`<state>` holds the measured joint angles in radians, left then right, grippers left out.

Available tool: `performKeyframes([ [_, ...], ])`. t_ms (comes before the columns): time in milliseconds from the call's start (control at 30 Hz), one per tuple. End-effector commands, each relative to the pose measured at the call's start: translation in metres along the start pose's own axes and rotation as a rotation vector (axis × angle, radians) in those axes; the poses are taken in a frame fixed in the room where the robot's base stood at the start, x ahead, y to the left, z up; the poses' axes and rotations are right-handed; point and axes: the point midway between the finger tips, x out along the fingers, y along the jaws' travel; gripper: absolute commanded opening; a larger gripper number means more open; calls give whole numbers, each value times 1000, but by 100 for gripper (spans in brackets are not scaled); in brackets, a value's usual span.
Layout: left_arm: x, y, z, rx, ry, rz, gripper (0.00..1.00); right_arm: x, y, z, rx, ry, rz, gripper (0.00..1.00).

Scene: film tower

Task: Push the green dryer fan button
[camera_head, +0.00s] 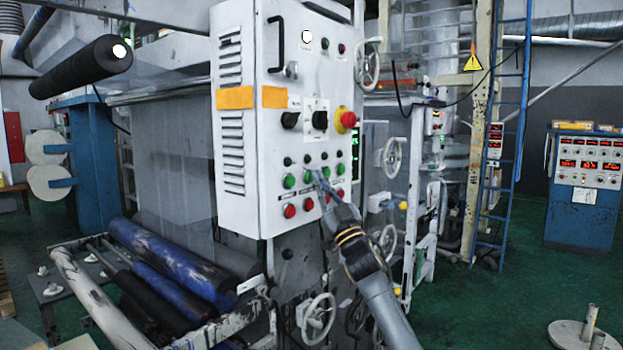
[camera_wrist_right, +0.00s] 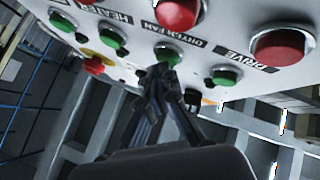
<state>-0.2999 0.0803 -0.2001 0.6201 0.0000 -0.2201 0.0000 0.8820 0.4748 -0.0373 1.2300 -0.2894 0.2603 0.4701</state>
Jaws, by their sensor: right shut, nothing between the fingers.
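The control panel (camera_head: 270,120) is a white cabinet with a row of green buttons above a row of red ones. The green dryer fan button (camera_head: 307,177) is second from the left in the green row. In the right wrist view, which is turned over, this green button (camera_wrist_right: 167,55) sits beside an upside-down fan label. My right gripper (camera_head: 320,178) is shut and empty, with its tips at the panel. In the wrist view the tips (camera_wrist_right: 160,74) overlap the button's lower edge. Whether they touch it, or press it in, I cannot tell. My left gripper is out of view.
A red emergency knob (camera_head: 345,120) and black switches (camera_head: 319,120) sit above the buttons. Neighbouring red buttons (camera_wrist_right: 283,46) stick out close by. Handwheels (camera_head: 319,318) stand below and right of the panel. Rollers (camera_head: 175,260) lie at lower left. Green floor (camera_head: 480,310) is open at right.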

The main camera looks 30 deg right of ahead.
Motion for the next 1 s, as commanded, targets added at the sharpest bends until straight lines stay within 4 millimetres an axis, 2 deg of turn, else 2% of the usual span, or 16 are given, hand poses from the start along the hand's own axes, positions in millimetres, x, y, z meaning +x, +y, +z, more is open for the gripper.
performKeyframes([
  [700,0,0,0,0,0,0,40,4,-3,3,1,-1,-1,0],
  [1000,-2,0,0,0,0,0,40,-5,3,-2,0,-2,0,0],
])
